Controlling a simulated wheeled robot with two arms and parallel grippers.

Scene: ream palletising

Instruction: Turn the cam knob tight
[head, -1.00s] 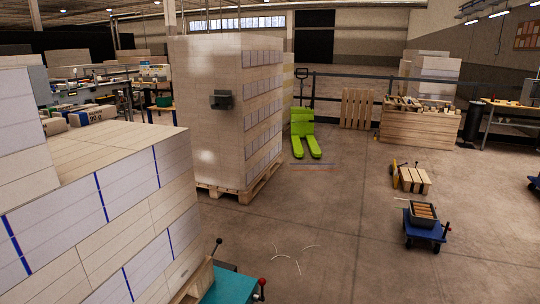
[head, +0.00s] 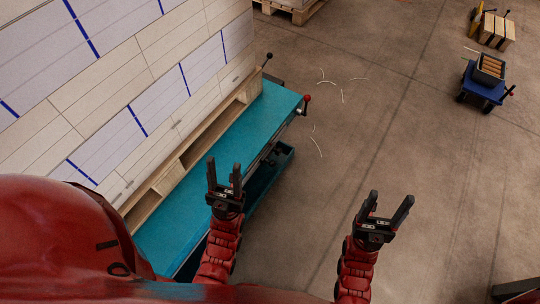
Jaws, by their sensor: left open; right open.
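A red ball knob (head: 307,98) on a short lever stands at the right edge of a teal table (head: 262,120). A black ball knob (head: 269,56) on a lever stands at the table's far end. I cannot tell which, if either, is the cam knob. My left gripper (head: 223,170) is open and empty, over the table's right side and apart from both knobs. My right gripper (head: 391,200) is open and empty over bare floor, further right and nearer me.
A tall stack of wrapped reams (head: 120,70) on a wooden pallet (head: 160,197) runs along the table's left side. A blue cart (head: 484,92) and a wooden crate (head: 497,31) stand at the upper right. The floor between is clear except for pale strips (head: 342,94).

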